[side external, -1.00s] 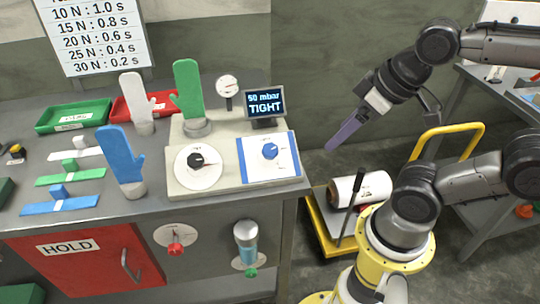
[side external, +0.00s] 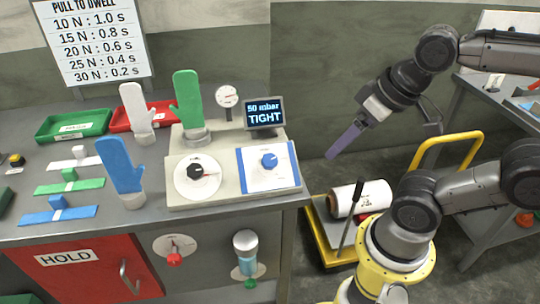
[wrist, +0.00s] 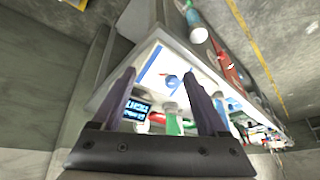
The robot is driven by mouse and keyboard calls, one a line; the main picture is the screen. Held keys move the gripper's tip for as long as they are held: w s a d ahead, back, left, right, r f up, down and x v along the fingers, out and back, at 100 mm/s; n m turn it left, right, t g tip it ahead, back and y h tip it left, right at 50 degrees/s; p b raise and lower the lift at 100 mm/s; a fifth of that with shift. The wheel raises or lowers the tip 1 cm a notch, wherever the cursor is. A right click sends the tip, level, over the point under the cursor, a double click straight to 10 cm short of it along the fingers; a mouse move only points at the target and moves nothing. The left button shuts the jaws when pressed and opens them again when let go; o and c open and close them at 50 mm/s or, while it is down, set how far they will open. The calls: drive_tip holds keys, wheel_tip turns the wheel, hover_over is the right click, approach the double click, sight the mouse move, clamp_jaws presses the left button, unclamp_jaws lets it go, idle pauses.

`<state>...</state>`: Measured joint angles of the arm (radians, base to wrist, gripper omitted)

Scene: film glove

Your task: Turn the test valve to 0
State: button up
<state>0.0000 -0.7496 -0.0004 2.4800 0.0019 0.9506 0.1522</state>
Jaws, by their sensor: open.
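The test unit (side external: 215,198) stands on the bench. It has a black knob (side external: 195,171) on a round white dial at left and a blue knob (side external: 269,160) on a blue-edged plate at right. The dial lettering is too small to read, so I cannot tell which knob is the test valve. A small screen (side external: 265,113) behind reads "50 mbar TIGHT". My gripper (side external: 330,156) is open and empty, in the air right of the unit, apart from it. In the wrist view, the blue knob (wrist: 172,81) shows between the fingers of my gripper (wrist: 159,71), some way off.
A blue glove (side external: 121,163), white glove (side external: 136,112) and green glove (side external: 188,100) stand upright on forms around the unit's left and back. A gauge (side external: 227,97) rises behind. A red valve (side external: 174,258) and a green-based cylinder (side external: 246,254) are on the bench front. A yellow cart (side external: 335,258) stands below right.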

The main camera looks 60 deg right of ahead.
wheel_tip(320, 180, up, 4)
drive_tip(key=w+r+m+g, duration=0.1)
drive_tip(key=w+m, duration=0.2)
drive_tip(key=m, duration=0.1)
drive_tip(key=m+g, duration=0.4)
hover_over(270, 158)
wheel_tip(270, 158, down, 14)
drive_tip(key=shift+r, duration=0.25)
clamp_jaws()
